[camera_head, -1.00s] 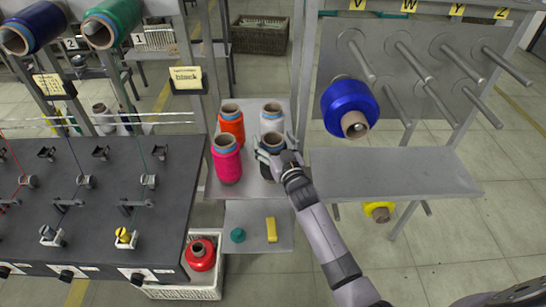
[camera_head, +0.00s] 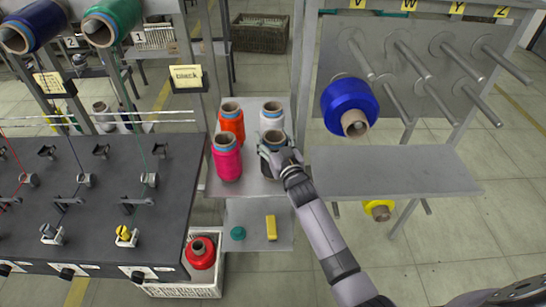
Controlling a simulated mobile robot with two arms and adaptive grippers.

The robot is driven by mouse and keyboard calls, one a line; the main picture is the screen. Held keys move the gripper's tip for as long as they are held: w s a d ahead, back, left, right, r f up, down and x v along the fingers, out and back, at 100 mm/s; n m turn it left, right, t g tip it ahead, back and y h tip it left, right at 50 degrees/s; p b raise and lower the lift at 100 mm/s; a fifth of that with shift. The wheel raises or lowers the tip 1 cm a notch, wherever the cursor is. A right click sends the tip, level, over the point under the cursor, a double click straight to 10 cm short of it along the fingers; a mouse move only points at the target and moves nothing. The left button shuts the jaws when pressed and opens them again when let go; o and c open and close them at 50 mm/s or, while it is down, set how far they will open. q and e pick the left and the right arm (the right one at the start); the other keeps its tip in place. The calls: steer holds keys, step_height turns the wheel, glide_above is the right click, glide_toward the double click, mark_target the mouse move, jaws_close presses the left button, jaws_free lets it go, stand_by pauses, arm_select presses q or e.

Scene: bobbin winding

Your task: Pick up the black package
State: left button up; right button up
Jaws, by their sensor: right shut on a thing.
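The black package (camera_head: 268,165) is a dark bobbin with a brown tube top. It stands upright at the front right of a group on a small grey shelf (camera_head: 250,187). My right gripper (camera_head: 273,151) is at its top, shut on it, and hides part of it. My left gripper is not in view.
Close around it on the shelf stand a white package (camera_head: 271,120), an orange package (camera_head: 232,123) and a pink package (camera_head: 227,160). A blue package (camera_head: 347,106) hangs on a peg to the right. The grey ledge (camera_head: 395,172) at right is bare.

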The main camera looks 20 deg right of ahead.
steer(key=c, duration=0.5)
steer(key=shift+c, duration=0.4)
steer(key=shift+r, duration=0.1)
